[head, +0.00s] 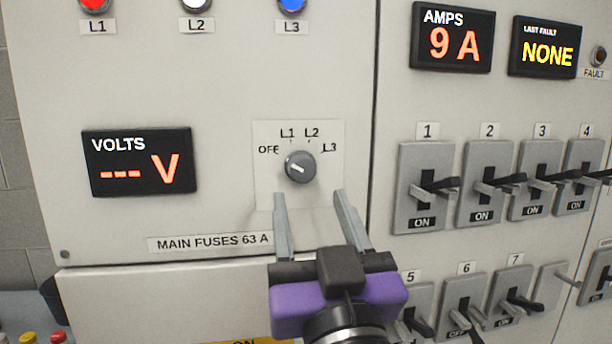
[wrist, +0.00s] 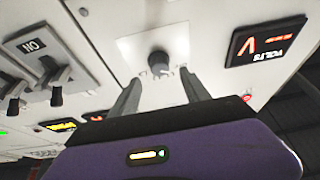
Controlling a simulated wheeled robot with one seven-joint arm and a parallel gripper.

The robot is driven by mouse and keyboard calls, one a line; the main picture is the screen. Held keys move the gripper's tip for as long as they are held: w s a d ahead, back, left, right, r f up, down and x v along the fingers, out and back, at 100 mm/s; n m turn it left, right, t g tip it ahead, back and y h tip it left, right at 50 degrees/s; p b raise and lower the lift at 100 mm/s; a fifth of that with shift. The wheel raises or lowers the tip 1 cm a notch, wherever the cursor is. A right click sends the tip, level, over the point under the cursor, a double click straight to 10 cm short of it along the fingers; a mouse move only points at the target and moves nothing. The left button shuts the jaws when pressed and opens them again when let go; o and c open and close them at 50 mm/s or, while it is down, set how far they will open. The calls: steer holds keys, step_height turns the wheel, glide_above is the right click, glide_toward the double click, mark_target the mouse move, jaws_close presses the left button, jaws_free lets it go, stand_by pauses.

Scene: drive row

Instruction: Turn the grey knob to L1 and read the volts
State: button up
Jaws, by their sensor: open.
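The grey knob (head: 300,167) sits on a pale plate marked OFF, L1, L2 and L3. Its white pointer line slants up and left, toward OFF. The volts display (head: 137,161) to its left reads "--- V" in orange. My gripper (head: 308,197) is open and empty, its two fingers reaching up toward the plate, just below the knob in the head view. In the wrist view the knob (wrist: 159,63) shows beyond and between the two fingers (wrist: 160,88), with no contact visible.
Breaker switches marked ON, such as switch 1 (head: 423,188), stand right of the panel seam, with levers sticking out. A MAIN FUSES 63 A label (head: 213,243) is below the knob. The amps display (head: 452,39) reads 9 A; the last fault display (head: 545,47) reads NONE.

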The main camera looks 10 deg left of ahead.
mark_target(304, 173)
steer(key=p+x, duration=0.1)
steer(key=x, duration=0.5)
steer(key=shift+w+r, duration=0.1)
steer(key=shift+w, duration=0.15)
jaws_close()
